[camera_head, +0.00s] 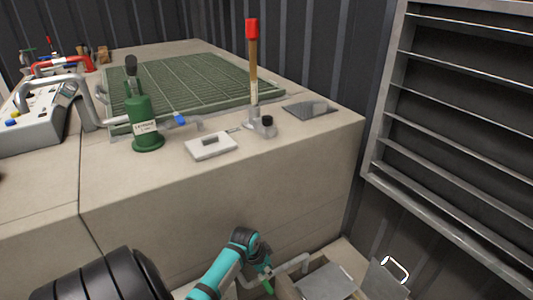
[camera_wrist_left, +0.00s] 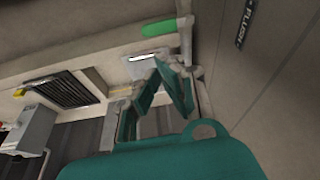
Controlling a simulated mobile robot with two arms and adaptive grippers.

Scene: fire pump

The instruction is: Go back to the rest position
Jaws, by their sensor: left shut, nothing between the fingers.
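My left gripper (camera_head: 266,284) is low in front of the bench, at the bottom middle of the head view, below the bench top. It is shut and empty. The teal arm comes up from the bottom edge and bends down to it. In the left wrist view the dark teal fingers of the left gripper (camera_wrist_left: 165,85) are close to a grey pipe (camera_wrist_left: 187,45). I cannot tell whether they touch it. My right gripper is not in view.
The beige bench (camera_head: 310,150) carries a green pump (camera_head: 146,125), a red-tipped lever (camera_head: 252,70), a white plate (camera_head: 211,146) and a green grating (camera_head: 180,82). A grey pipe (camera_head: 290,268) and an open metal-lidded box (camera_head: 328,282) are beside the gripper. Metal shelving (camera_head: 450,120) stands right.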

